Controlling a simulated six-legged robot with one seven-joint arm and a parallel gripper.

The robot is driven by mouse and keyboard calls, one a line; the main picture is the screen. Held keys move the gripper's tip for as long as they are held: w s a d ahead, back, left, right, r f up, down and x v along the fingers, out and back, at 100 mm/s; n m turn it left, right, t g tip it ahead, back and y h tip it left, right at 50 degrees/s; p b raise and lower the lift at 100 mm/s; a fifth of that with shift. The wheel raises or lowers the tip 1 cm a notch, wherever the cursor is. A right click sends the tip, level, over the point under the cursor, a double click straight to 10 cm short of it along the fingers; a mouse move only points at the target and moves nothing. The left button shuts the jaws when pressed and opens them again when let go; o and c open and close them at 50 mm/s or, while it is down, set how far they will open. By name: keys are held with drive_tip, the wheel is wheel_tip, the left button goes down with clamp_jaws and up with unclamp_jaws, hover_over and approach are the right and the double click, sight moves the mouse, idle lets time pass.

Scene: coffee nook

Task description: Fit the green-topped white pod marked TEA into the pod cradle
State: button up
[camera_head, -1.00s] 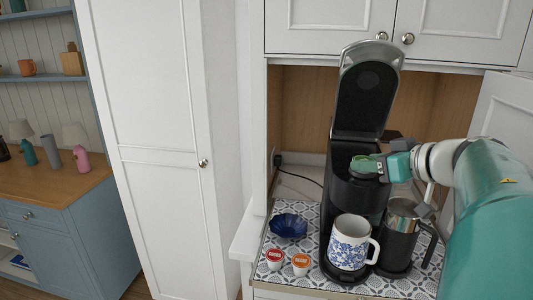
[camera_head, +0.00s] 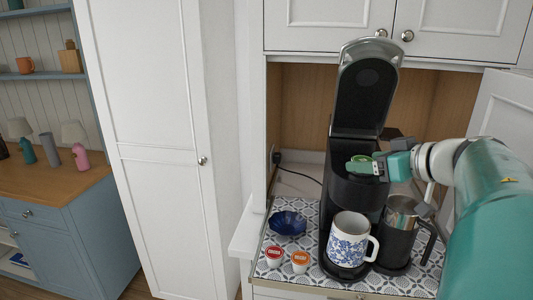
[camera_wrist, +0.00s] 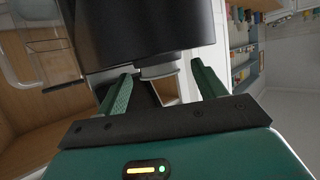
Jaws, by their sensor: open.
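The black coffee machine (camera_head: 352,200) stands on the patterned counter with its lid (camera_head: 368,90) raised. The pod cradle is in the top of its body, under the raised lid, mostly hidden by my fingers. A green top, which looks like the TEA pod (camera_head: 361,159), shows at the cradle between my fingers; its marking and white side cannot be made out. My gripper (camera_head: 364,166) is open, reaching in from the right at the pod. In the wrist view my open gripper (camera_wrist: 162,88) has its two fingers apart, with dark machine parts beyond.
A blue-and-white mug (camera_head: 349,240) stands on the machine's base. A black-and-steel press (camera_head: 398,235) is close on its right. A blue bowl (camera_head: 288,223), a red-topped pod (camera_head: 274,256) and an orange-topped pod (camera_head: 300,260) sit to the left. Cabinet doors (camera_head: 455,25) hang above.

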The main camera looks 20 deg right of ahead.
drive_tip(key=v, duration=1.3)
drive_tip(key=shift+s, duration=0.3)
